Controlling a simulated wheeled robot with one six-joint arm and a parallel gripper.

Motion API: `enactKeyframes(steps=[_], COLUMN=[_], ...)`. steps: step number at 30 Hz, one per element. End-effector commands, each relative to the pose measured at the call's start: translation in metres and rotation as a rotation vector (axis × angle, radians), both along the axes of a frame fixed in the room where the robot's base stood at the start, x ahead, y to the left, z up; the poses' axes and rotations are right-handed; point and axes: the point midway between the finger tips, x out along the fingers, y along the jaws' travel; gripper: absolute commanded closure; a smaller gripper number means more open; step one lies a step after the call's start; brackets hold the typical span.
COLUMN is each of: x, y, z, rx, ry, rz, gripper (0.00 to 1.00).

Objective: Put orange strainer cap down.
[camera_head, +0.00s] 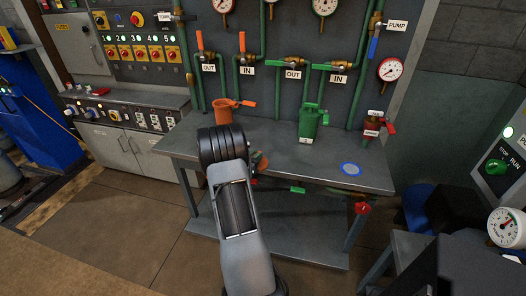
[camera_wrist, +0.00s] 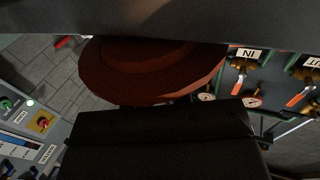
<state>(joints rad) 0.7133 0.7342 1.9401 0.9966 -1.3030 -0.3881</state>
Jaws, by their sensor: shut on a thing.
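The orange strainer cap (camera_wrist: 150,72) is a round, stepped, reddish-brown disc in shadow in the wrist view. It lies between the dark jaws of my gripper (camera_wrist: 160,85), which is shut on it. In the head view a small part of the cap (camera_head: 262,162) shows just right of my arm, over the table's front side. My arm hides the rest of the cap and most of the gripper there. The orange strainer body (camera_head: 224,113) stands upright on the table, behind my arm.
The grey metal table (camera_head: 330,168) has bare room at its middle and right. A blue-ringed disc (camera_head: 349,169) lies near its right front corner. A green strainer (camera_head: 308,123) and a red valve piece (camera_head: 371,131) stand at the back. Pipes and gauges line the wall panel.

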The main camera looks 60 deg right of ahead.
Motion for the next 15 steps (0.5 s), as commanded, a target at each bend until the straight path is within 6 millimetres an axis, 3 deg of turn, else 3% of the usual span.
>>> enactKeyframes(steps=[5,15], x=[-0.001,-0.005], y=[-0.010,-0.051], z=[0.001,0.001], rx=[-0.003,-0.003], ry=[-0.002,-0.001], rz=[-0.002,-0.002], gripper=[1.00,1.00])
